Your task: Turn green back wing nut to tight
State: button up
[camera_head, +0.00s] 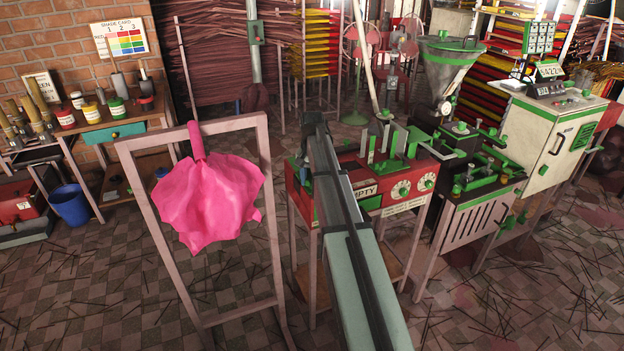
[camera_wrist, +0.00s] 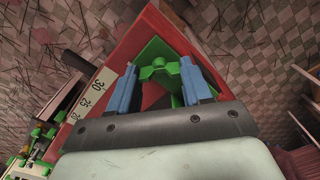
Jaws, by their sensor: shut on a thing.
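The green wing nut (camera_wrist: 160,69) shows in the wrist view over the red machine body, with its wings spread between the two blue fingers. My gripper (camera_wrist: 159,65) is shut on it, one finger at each side. A green angled bracket (camera_wrist: 153,50) stands just behind the nut. In the head view the red machine (camera_head: 303,203) stands in the middle, with green parts on top. How tight the nut is cannot be told.
A white scale (camera_wrist: 95,93) with numbers lies left of the fingers. A pink cloth (camera_head: 215,195) hangs on a frame left of my arm. A hopper machine (camera_head: 447,72) and a pale cabinet (camera_head: 545,140) stand to the right. Sticks litter the tiled floor.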

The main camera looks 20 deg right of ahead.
jog(key=o, duration=1.1)
jog(key=shift+c, duration=0.2)
notch_tip(320, 180, up, 14)
jog(key=shift+f, duration=0.1)
jog(key=shift+c, duration=0.3)
